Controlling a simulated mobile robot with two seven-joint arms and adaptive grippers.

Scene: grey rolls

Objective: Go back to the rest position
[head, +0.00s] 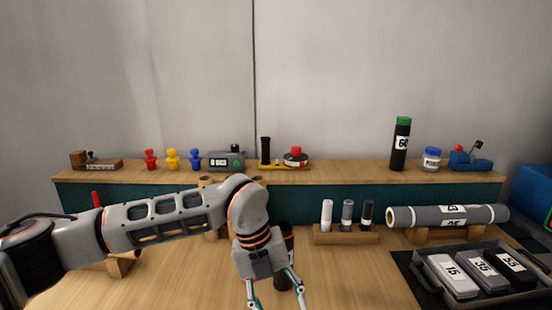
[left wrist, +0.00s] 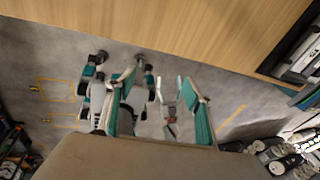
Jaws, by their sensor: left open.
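My left arm comes in from the left in the head view and bends down at the wrist over the bench (head: 190,285). My left gripper (head: 277,298) is at the bottom middle with its fingers apart and nothing seen between them. In the left wrist view its open teal fingers (left wrist: 160,95) are in front of floor and the wooden bench edge (left wrist: 200,30). A dark cylinder (head: 288,235) stands just behind the gripper, partly hidden by it; I cannot tell if they touch. A large grey roll (head: 450,216) lies on a wooden stand at the right. My right gripper is not seen.
A wooden block (head: 346,236) holds white, grey and dark small rolls. A dark tray (head: 432,283) at the right holds labelled blocks. The back shelf (head: 350,174) carries coloured figures, a black green-capped cylinder (head: 400,146) and a jar (head: 432,160). Bench between gripper and tray is clear.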

